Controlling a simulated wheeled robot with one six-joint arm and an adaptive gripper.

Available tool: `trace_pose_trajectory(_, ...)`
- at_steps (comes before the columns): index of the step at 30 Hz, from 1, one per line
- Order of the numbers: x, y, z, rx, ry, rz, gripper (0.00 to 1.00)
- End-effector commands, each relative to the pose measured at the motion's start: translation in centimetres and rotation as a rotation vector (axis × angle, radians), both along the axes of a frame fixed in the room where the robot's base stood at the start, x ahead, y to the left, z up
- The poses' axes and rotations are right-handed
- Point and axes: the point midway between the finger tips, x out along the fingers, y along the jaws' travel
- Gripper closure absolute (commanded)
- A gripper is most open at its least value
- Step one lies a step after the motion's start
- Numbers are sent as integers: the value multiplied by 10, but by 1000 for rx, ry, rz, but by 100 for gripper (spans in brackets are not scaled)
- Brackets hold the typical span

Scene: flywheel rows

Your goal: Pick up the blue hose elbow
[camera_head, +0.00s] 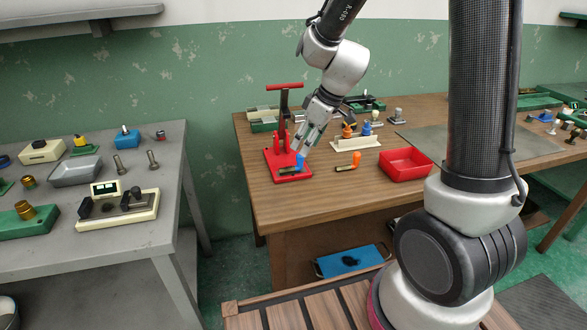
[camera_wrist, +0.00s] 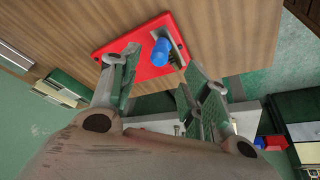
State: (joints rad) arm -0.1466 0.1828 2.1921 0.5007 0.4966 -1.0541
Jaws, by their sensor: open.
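The blue hose elbow (camera_head: 300,159) is a small blue piece at the front of the red press base (camera_head: 274,165), by a short dark bar. In the wrist view the elbow (camera_wrist: 161,51) shows as a rounded blue cylinder above the red plate (camera_wrist: 120,62), beside a narrow metallic strip. My gripper (camera_head: 303,145) points down just above the elbow. In the wrist view its two green-padded fingers (camera_wrist: 163,66) are spread, with the elbow in line with the gap between them. Nothing is held. I cannot tell whether a fingertip touches anything.
The red press handle (camera_head: 285,86) rises behind my gripper. To the right are an orange-tipped piece (camera_head: 356,159), a cream rack (camera_head: 357,141) with orange and blue pieces, and a red tray (camera_head: 405,163). Bare wood lies in front of the tray. A grey bench (camera_head: 110,240) stands left.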

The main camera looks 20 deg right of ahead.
Motion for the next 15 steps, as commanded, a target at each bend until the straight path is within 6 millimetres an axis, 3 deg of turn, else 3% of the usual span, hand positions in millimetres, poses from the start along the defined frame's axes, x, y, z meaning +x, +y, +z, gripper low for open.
trace_pose_trajectory(15,17,14,-64,0,4,-2,53)
